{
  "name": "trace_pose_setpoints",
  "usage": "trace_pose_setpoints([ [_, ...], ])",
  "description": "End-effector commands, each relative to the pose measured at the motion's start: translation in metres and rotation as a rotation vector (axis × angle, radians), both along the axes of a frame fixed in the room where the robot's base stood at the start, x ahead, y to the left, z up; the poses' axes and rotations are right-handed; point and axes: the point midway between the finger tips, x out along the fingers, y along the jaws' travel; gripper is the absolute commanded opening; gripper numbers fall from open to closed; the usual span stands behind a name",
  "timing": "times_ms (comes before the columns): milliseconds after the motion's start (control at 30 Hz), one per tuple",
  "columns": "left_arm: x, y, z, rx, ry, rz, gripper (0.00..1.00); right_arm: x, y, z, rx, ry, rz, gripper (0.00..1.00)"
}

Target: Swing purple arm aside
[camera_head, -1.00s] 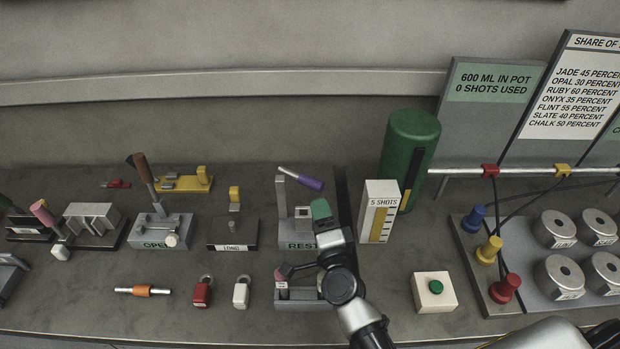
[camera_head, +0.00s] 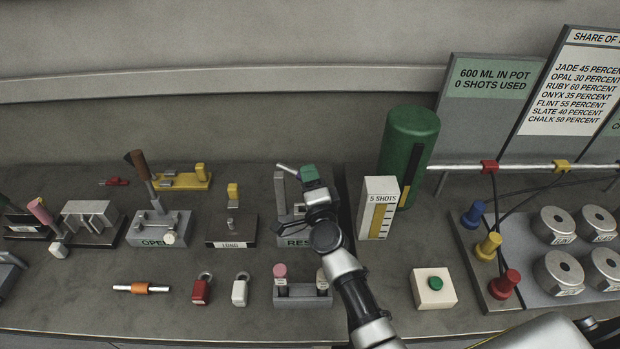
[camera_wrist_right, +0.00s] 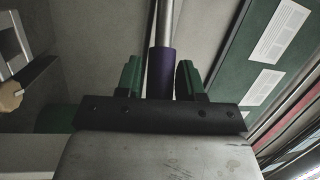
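The purple arm is a silver rod (camera_head: 287,167) with a purple grip on a grey upright frame (camera_head: 281,193) at the station labelled REST. In the head view my right gripper (camera_head: 308,173) is at the rod's right end and hides the purple grip. In the right wrist view the purple grip (camera_wrist_right: 160,75) stands between the two green fingertips of the right gripper (camera_wrist_right: 160,80). Gaps show on both sides, so the fingers are open around it. My left gripper is not in view.
A white box marked 5 SHOTS (camera_head: 379,208) and a green cylinder (camera_head: 408,150) stand close to the right. A grey holder (camera_head: 303,297) with two upright pegs is in front. A lever station labelled LONG (camera_head: 231,233) is to the left.

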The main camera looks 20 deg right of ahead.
Motion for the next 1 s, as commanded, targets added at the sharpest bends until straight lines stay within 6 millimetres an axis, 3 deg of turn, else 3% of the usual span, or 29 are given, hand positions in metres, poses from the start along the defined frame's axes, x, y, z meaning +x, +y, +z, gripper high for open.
trace_pose_setpoints([
  [33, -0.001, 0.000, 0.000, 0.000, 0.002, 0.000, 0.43, 0.000, 0.000, 0.000, 0.000, 0.000, 0.000, 0.30],
  [233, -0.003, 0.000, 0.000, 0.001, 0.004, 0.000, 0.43, 0.000, 0.000, 0.000, 0.000, 0.000, 0.000, 0.00],
  [667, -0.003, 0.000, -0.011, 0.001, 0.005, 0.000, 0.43, 0.003, -0.005, -0.003, -0.004, 0.000, 0.058, 0.00],
  [1000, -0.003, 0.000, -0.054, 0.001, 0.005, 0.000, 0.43, 0.018, -0.017, -0.008, -0.008, -0.002, 0.267, 0.00],
])
